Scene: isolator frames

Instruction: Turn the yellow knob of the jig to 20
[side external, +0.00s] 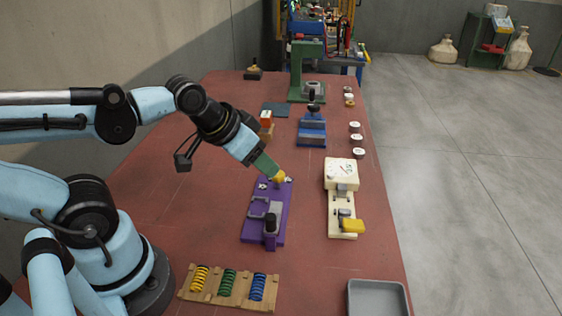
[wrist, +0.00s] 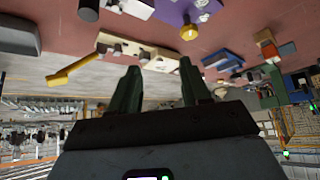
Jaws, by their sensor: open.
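The yellow knob (side external: 279,177) stands at the far end of the purple jig (side external: 249,232), just below my gripper's tip in the side view. In the wrist view the yellow knob (wrist: 189,32) shows beyond the fingertips, on the edge of the purple jig (wrist: 178,10). My gripper (side external: 269,167) tilts down towards the knob and partly overlaps it in the side view. In the wrist view my gripper (wrist: 160,64) has its two green fingers apart with nothing between them. I cannot read any scale marks around the knob.
A cream fixture (side external: 340,205) with a yellow handle (side external: 353,226) stands right of the purple jig. A blue vise (side external: 312,130) and a green press (side external: 306,75) stand behind. A spring rack (side external: 226,303) and a grey tray (side external: 378,283) are in front.

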